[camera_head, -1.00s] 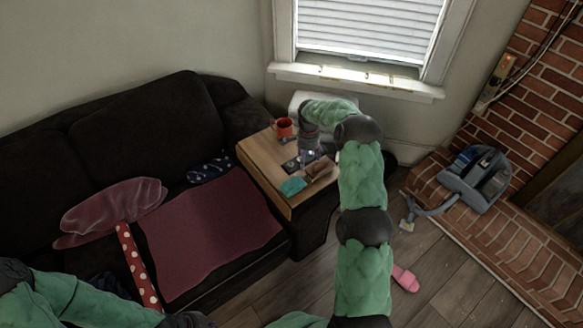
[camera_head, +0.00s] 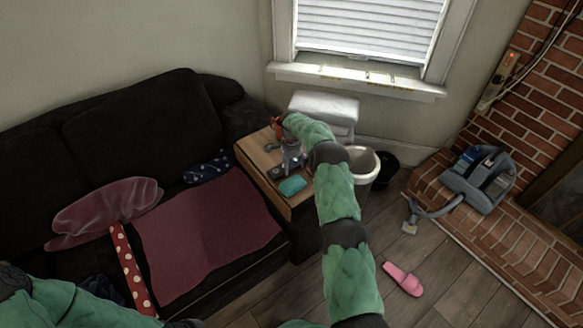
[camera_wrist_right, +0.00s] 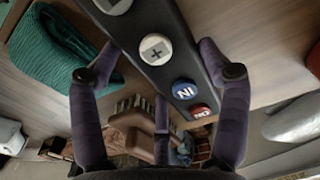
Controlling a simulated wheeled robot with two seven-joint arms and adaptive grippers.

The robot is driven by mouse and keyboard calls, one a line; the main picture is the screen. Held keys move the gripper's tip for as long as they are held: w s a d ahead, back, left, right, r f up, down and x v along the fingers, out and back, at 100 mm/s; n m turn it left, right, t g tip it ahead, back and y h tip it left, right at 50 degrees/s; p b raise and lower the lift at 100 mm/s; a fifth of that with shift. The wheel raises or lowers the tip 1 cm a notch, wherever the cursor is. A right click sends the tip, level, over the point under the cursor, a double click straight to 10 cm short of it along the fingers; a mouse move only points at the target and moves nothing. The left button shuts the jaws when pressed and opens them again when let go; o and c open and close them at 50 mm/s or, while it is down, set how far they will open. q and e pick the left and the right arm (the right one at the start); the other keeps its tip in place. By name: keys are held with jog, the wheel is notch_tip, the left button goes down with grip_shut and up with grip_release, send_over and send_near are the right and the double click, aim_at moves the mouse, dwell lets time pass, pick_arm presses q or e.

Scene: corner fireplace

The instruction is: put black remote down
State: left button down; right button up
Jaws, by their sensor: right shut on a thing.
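The black remote (camera_wrist_right: 172,62) lies lengthwise between the fingers of my right gripper (camera_wrist_right: 170,78) in the right wrist view. It has round white, blue and red buttons facing the camera. The right gripper is shut on it. In the head view my right gripper (camera_head: 290,163) is over the wooden side table (camera_head: 254,156), and the remote's dark end (camera_head: 275,172) shows beside it. I cannot tell whether the remote touches the tabletop. My left arm shows at the lower left, its gripper out of view.
A teal cloth (camera_head: 292,185) lies at the table's front; it also shows in the wrist view (camera_wrist_right: 50,48). A red mug (camera_head: 275,124) is partly hidden behind my right arm. A white bin (camera_head: 362,168) stands right of the table, and a dark sofa (camera_head: 150,120) left.

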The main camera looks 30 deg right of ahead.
jog(key=shift+f, duration=0.25)
jog(key=shift+f, duration=0.1)
jog(key=o, duration=1.3)
jog(key=shift+c, duration=0.2)
